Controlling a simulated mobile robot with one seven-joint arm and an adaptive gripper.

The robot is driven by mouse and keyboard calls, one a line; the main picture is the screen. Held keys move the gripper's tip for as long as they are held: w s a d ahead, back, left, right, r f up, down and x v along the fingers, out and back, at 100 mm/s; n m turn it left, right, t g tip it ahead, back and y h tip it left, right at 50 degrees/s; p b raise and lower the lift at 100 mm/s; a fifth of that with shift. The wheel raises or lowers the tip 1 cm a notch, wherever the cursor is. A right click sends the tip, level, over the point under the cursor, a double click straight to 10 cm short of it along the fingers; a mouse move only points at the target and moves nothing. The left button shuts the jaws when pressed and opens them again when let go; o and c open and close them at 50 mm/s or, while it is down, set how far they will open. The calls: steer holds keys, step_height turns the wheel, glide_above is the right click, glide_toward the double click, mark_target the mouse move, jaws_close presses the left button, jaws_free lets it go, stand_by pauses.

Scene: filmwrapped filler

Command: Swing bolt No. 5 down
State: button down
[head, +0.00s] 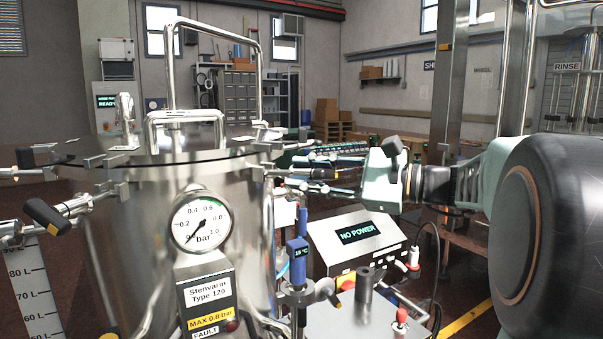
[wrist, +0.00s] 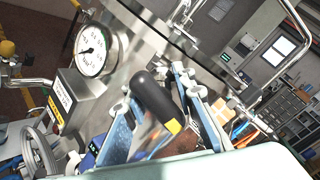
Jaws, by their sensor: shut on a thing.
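The steel vessel (head: 215,220) has a flat lid (head: 195,152) with several swing bolts round its rim. My gripper (head: 308,172) is at the vessel's right rim in the head view. In the wrist view my gripper (wrist: 153,95) has its blue fingers on either side of a black bolt handle (wrist: 152,97) with a yellow end, and is shut on it. The handle is tilted beside the vessel wall. No bolt number is readable, so I cannot tell from markings which is No. 5. The bolt's pivot is hidden.
Black-handled swing bolts (head: 46,216) stick out on the left rim. A pressure gauge (head: 201,221) is on the vessel's front. A control box (head: 357,240) reading NO POWER stands below my arm. A tall lid handle (head: 168,85) rises above the lid.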

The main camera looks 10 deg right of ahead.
steer(key=shift+r+h+p, duration=0.3)
steer(key=shift+r+p, duration=0.25)
steer(key=shift+p, duration=0.5)
steer(key=shift+f+g, duration=0.1)
steer(key=shift+g, duration=0.2)
steer(key=c, duration=1.8)
jaws_free()
steer(key=v, duration=1.2)
